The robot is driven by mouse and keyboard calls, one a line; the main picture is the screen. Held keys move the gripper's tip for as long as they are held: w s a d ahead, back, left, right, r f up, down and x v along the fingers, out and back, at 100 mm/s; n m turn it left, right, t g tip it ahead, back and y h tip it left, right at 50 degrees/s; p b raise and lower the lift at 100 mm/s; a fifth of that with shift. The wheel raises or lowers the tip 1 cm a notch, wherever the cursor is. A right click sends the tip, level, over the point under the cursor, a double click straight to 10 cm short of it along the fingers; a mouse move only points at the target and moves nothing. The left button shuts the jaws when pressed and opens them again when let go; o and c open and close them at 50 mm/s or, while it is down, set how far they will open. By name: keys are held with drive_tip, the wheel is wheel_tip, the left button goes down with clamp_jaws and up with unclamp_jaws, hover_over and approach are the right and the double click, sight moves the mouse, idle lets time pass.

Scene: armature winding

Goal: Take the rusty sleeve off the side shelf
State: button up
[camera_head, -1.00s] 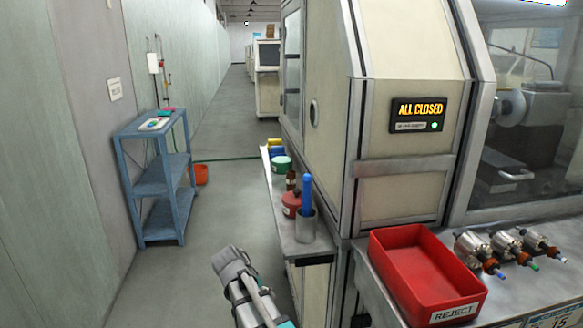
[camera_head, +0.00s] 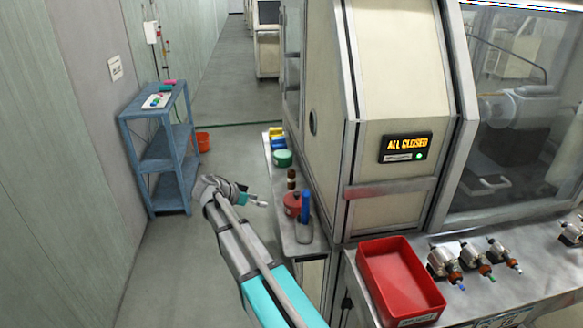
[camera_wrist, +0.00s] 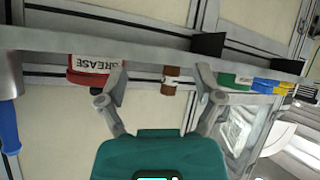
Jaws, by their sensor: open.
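The side shelf (camera_head: 303,248) is a grey metal ledge along the machine's left side. A small brown sleeve (camera_head: 291,183) stands on it, behind the red grease tin (camera_head: 292,204). My gripper (camera_head: 262,202) is out at the shelf's left edge, level with these things. In the wrist view the picture is upside down, and the brown sleeve (camera_wrist: 171,82) with a paler band shows between the open fingers of my gripper (camera_wrist: 160,78). The fingers appear short of the sleeve and hold nothing. The left finger overlaps the grease tin (camera_wrist: 92,70) in that view.
A blue marker in a metal cup (camera_head: 304,230) stands nearest on the shelf; a green tin (camera_head: 282,158) and yellow and blue blocks (camera_head: 276,135) stand farther back. A red reject bin (camera_head: 400,280) is on the bench at right. A blue rack (camera_head: 165,160) stands left.

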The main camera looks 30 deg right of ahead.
drive_tip(key=w+r+m+h+p, duration=0.2)
drive_tip(key=w+r+p, duration=0.1)
drive_tip(key=r, duration=0.5)
drive_tip(key=shift+w+r+m+p, duration=0.3)
drive_tip(key=shift+w+r+p, duration=0.1)
drive_tip(key=shift+p, duration=0.35)
drive_tip(key=shift+f, duration=0.1)
drive_tip(key=b, duration=0.3)
approach(288, 188)
wheel_tip(288, 188, up, 3)
drive_tip(key=d, duration=0.3)
drive_tip(key=shift+w+d, duration=0.15)
drive_tip(key=shift+d, duration=0.65)
drive_tip(key=shift+d, duration=0.1)
drive_tip(key=shift+b+x, duration=1.1)
drive_tip(key=shift+x, duration=1.45)
